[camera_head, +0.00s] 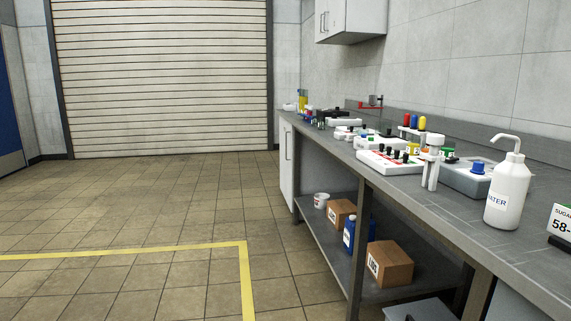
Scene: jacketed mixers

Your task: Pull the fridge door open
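I see nothing that I can clearly identify as a fridge. A white door panel (287,175) with an upright dark handle stands under the far end of the grey bench, and it looks shut. I cannot tell whether it is a fridge or a cupboard. A pale panel also shows at the bottom right edge under the bench, mostly cut off. My gripper is not in view.
The grey bench (405,190) runs along the right wall with a water bottle (507,195) and lab devices on it. Boxes (390,264) lie on its lower shelf. A wall cabinet (350,18) hangs above. The tiled floor (140,205) at left is clear, with yellow lines.

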